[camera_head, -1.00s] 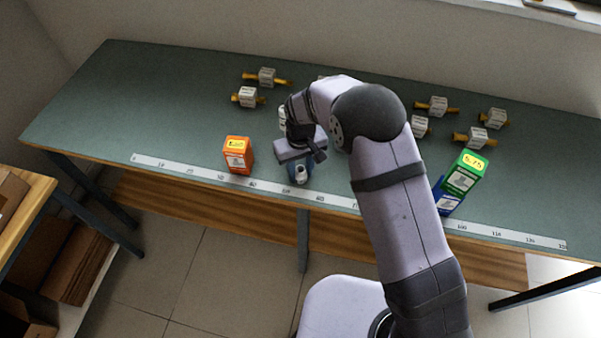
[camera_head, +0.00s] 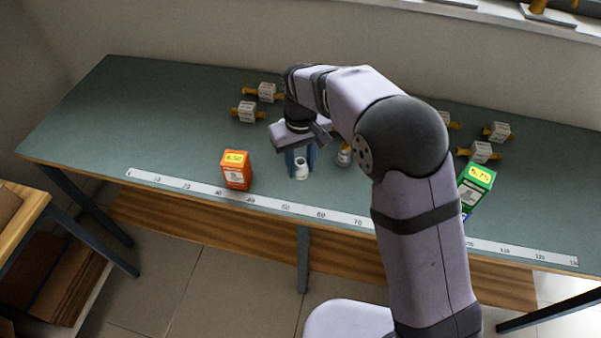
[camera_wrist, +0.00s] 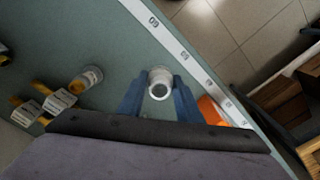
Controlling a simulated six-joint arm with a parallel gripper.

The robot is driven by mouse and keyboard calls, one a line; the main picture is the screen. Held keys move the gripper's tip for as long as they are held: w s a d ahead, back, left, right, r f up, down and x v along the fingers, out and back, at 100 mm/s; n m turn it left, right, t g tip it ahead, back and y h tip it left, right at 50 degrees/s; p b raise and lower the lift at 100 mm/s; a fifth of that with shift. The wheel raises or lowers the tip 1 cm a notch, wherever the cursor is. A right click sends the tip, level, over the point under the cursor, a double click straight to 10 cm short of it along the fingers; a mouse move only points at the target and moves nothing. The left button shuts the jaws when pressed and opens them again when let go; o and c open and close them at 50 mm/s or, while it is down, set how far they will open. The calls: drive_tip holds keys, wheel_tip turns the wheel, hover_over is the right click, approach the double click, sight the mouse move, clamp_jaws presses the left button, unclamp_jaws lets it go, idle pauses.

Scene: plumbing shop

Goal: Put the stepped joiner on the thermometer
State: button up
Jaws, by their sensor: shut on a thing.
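My gripper (camera_head: 301,165) is shut on a small white ring-like part with a dark opening, which I take to be the stepped joiner (camera_head: 301,173). It shows between the blue fingers in the wrist view (camera_wrist: 160,84), with its opening towards the camera. My gripper is over the front half of the bench, right of the orange box. A pale labelled cylinder (camera_head: 344,156) stands just to the right; it also shows in the wrist view (camera_wrist: 88,77). I cannot tell which thing is the thermometer.
Several brass parts with white tags, such as this tagged part (camera_head: 247,112), lie behind. A numbered strip (camera_head: 160,182) runs along the front edge. The bench's left is clear.

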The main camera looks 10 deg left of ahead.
drive_tip(key=shift+w+d+r, duration=0.2)
drive_tip(key=shift+w+d, duration=0.1)
drive_tip(key=shift+w, duration=0.1)
drive_tip(key=w+d+m, duration=0.1)
drive_tip(key=w+d, duration=0.4)
drive_tip(key=d, duration=0.3)
drive_tip(key=w+d+r+m, duration=0.1)
drive_tip(key=w+d+m, duration=0.1)
drive_tip(key=w+d, duration=0.35)
drive_tip(key=w+d+m, duration=0.1)
drive_tip(key=w+d, duration=0.2)
drive_tip(key=d, duration=0.6)
drive_tip(key=d+r+m, duration=0.2)
drive_tip(key=d+m, duration=0.1)
drive_tip(key=d, duration=2.2)
drive_tip(key=shift+s+f+p, duration=0.15)
drive_tip(key=shift+f+p, duration=1.2)
drive_tip(key=shift+f, duration=3.85)
